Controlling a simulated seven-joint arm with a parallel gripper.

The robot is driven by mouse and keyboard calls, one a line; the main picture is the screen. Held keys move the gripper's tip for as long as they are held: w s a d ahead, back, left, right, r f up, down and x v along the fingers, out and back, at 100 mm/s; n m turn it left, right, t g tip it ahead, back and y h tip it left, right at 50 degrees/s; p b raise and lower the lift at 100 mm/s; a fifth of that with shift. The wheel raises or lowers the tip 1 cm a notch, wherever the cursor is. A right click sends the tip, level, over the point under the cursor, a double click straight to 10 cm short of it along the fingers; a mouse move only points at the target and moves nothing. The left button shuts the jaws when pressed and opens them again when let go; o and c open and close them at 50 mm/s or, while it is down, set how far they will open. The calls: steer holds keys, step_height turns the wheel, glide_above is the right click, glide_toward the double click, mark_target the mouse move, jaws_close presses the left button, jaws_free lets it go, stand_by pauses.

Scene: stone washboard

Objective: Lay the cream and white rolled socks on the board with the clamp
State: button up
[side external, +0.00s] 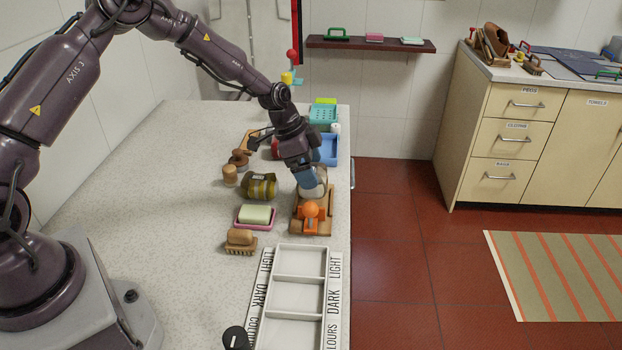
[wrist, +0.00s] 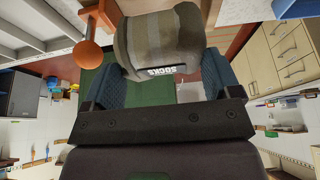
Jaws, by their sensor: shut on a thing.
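My gripper (side external: 306,182) points down over the board with the clamp (side external: 298,222), a wooden board with an orange clamp (side external: 311,211) and round knob. Its blue fingers are shut on the rolled socks (side external: 318,186), which look pale in the side view. In the wrist view the socks (wrist: 165,40) are a roll in cream and grey-brown bands with a dark "SOCKS" label, between the two fingers. The orange knob (wrist: 87,53) shows beside them there. The socks are at the board's far end, just behind the clamp; I cannot tell whether they touch the board.
A dark olive roll (side external: 260,186), green soap on a pink dish (side external: 256,215) and a brush (side external: 241,241) lie left of the board. A white sorting tray (side external: 299,282) is in front. A blue tray (side external: 329,150) and teal basket (side external: 322,115) stand behind. The counter's right edge is close.

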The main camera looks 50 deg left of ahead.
steer(key=shift+w+f, duration=0.3)
steer(key=shift+f, duration=1.5)
steer(key=shift+f, duration=0.15)
steer(key=o, duration=0.9)
